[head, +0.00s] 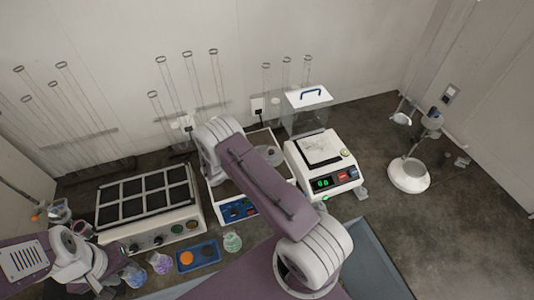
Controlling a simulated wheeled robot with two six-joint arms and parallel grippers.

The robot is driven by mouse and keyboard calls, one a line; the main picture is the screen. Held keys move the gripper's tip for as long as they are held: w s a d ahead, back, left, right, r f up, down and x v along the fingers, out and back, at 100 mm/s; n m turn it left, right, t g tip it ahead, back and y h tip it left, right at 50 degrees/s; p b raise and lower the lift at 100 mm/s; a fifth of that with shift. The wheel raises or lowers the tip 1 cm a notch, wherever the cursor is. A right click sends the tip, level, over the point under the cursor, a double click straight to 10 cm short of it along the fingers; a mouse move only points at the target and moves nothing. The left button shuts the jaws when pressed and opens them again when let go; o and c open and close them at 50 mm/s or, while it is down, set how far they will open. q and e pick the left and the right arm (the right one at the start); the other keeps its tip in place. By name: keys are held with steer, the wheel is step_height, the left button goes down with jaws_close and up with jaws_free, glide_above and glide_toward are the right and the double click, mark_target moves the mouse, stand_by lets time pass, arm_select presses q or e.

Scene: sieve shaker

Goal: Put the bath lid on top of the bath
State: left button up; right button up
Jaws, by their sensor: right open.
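The bath appears to be the white box with a blue control panel (238,210) in the middle of the bench, partly covered by my right arm. The likely bath lid is the pale panel with a blue handle (318,99), at the back behind the balance, over a clear box-like body. It is apart from the bath, to its right and behind. My right arm reaches across the bath, and its gripper is largely hidden behind the arm; nothing is seen held. My left arm is at the lower left; its fingertips cannot be made out.
A white balance (322,160) with a green display stands right of the bath. A dark-topped block unit (150,200) stands left. Tall glass tubes (190,85) line the back wall. A blue tray (198,256) and small beakers (232,242) lie in front. The right side has free floor around a white stand (408,175).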

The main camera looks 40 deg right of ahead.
steer(key=shift+r, duration=0.3)
steer(key=b+v, duration=0.2)
steer(key=v, duration=0.3)
steer(key=b+v, duration=0.2)
steer(key=v, duration=0.3)
steer(key=shift+s+a, duration=0.1)
steer(key=shift+a, duration=0.35)
steer(key=shift+s+a+r, duration=0.1)
steer(key=shift+a+r, duration=0.2)
steer(key=shift+a, duration=0.15)
steer(key=s+m+g+y, duration=0.45)
steer(key=s+m, duration=0.25)
steer(key=s, duration=0.2)
steer(key=s+a+r+m+t+y, duration=0.2)
steer(key=s+a+m+t+y, duration=0.2)
steer(key=m, duration=0.9)
steer(key=s+a+y, duration=0.3)
steer(key=y, duration=0.2)
steer(key=shift+a, duration=0.3)
